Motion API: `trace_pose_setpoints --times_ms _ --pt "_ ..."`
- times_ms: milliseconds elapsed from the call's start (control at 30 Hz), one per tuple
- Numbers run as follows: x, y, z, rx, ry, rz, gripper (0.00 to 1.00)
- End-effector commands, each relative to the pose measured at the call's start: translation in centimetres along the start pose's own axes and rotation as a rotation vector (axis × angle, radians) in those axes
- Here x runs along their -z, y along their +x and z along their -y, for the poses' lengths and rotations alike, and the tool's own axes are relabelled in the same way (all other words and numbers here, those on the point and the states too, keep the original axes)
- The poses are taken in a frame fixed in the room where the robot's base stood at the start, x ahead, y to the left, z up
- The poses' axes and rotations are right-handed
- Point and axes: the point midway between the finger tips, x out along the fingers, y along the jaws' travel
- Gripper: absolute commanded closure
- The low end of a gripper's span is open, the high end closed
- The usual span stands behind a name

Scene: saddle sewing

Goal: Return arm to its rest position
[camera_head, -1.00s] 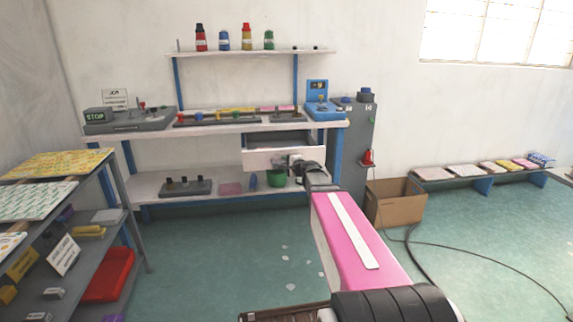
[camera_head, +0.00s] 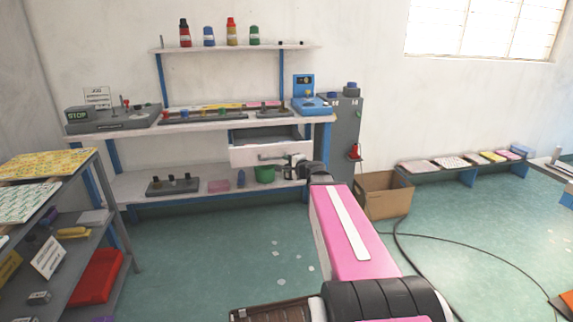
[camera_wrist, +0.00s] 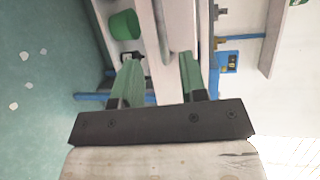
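My arm (camera_head: 352,235), with a pink and white link, reaches forward from the bottom of the head view toward the workbench. My gripper (camera_head: 296,166) is small there, just right of the drawer's handle (camera_head: 272,157). In the wrist view my gripper (camera_wrist: 160,78) has two green fingers spread apart, with nothing held between them. The white drawer front (camera_head: 240,152) stands out under the bench top, and the drawer is open. A long grey bar, seemingly the handle, shows just beyond the fingers in the wrist view; contact cannot be told.
The bench (camera_head: 215,130) carries control boxes and trays. A green bucket (camera_head: 265,174) sits on its lower shelf near my gripper. A grey cabinet (camera_head: 347,135) and a cardboard box (camera_head: 383,195) stand to the right. A loaded shelf rack (camera_head: 75,215) is at left. Floor is mostly clear; a cable crosses it.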

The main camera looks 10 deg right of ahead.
Motion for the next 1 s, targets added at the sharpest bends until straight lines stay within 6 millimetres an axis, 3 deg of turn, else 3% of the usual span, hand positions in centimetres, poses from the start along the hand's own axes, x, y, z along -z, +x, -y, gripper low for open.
trace_pose_setpoints --times_ms 133,233,467,600,800,1000 --pt "-0.5 0.0 -0.5 -0.018 -0.022 0.014 0.61" --pt "-1.8 0.1 -1.9 -0.070 -0.084 0.054 0.61" --pt "-6.7 -0.9 -8.9 -0.316 -0.348 0.241 0.61" --pt "-9.2 -2.7 -14.1 -0.515 -0.530 0.379 0.61" --pt "-11.0 -7.1 -21.0 -0.832 -0.774 0.574 0.61" --pt "-10.9 -11.5 -25.1 -1.110 -0.952 0.709 0.61"
